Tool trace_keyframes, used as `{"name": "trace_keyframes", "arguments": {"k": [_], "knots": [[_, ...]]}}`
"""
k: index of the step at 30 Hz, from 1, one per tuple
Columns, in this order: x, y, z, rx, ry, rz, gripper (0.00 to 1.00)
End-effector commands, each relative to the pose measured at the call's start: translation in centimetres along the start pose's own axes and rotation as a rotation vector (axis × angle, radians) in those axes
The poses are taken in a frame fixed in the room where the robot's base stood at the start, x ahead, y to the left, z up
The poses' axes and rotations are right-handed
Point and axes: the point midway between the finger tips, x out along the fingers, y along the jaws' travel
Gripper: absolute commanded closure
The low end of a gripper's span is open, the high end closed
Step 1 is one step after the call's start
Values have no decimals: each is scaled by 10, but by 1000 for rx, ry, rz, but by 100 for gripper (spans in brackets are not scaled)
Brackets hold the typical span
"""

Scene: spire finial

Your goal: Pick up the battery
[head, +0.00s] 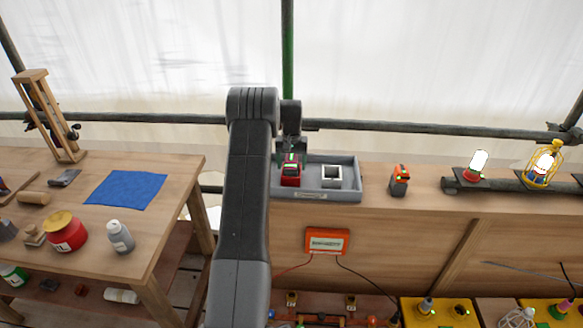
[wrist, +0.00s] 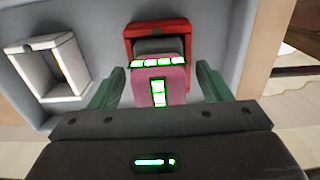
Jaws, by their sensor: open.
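A battery with a pinkish-red body and lit green bars (wrist: 158,88) stands in a red-framed slot (wrist: 140,28) of a grey tray. In the head view the red battery (head: 290,178) shows at the tray's left, below my gripper (head: 290,158). In the wrist view the green fingers of my gripper (wrist: 160,84) are open, one on each side of the battery. I cannot tell whether they touch it. A second battery, dark with an orange top (head: 399,181), stands on the ledge right of the tray.
The grey tray (head: 345,196) also holds an empty white square socket (head: 331,177), seen in the wrist view too (wrist: 48,68). Lamps (head: 477,166) stand on the ledge further right. A workbench with a blue cloth (head: 126,189) is at left. A pipe rail (head: 400,126) runs behind.

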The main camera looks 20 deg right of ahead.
Motion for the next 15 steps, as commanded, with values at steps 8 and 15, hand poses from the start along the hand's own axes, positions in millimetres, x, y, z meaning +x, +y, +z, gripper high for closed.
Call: {"name": "trace_keyframes", "arguments": {"k": [8,15], "knots": [[5,0,0,0,1,0,29],[5,0,0,0,1,0,74]]}}
